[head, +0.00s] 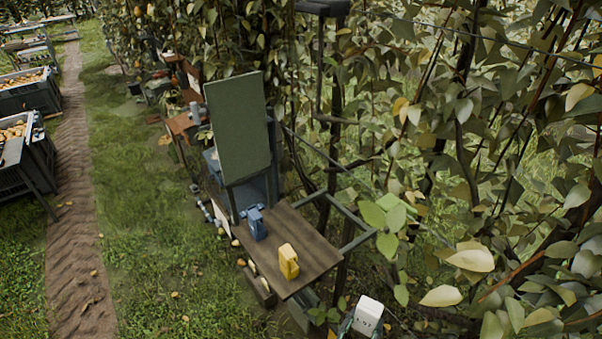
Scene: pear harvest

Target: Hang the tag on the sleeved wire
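Neither of my grippers is in view. A yellow object (288,261) stands on a small brown wooden table (313,244) near the middle of the picture. A blue object (256,223) stands farther back on the same table. Both are too small to tell whether either one is a tag. A thin dark wire (480,37) runs through the foliage at the upper right; I cannot make out a sleeve on it.
A green board (237,125) stands upright behind the table. A white box with dark lettering (368,313) is at the bottom. Dense leafy branches (510,150) fill the right. Dark crates of pears (28,88) stand at the left by a dirt track (75,230). Open grass lies between.

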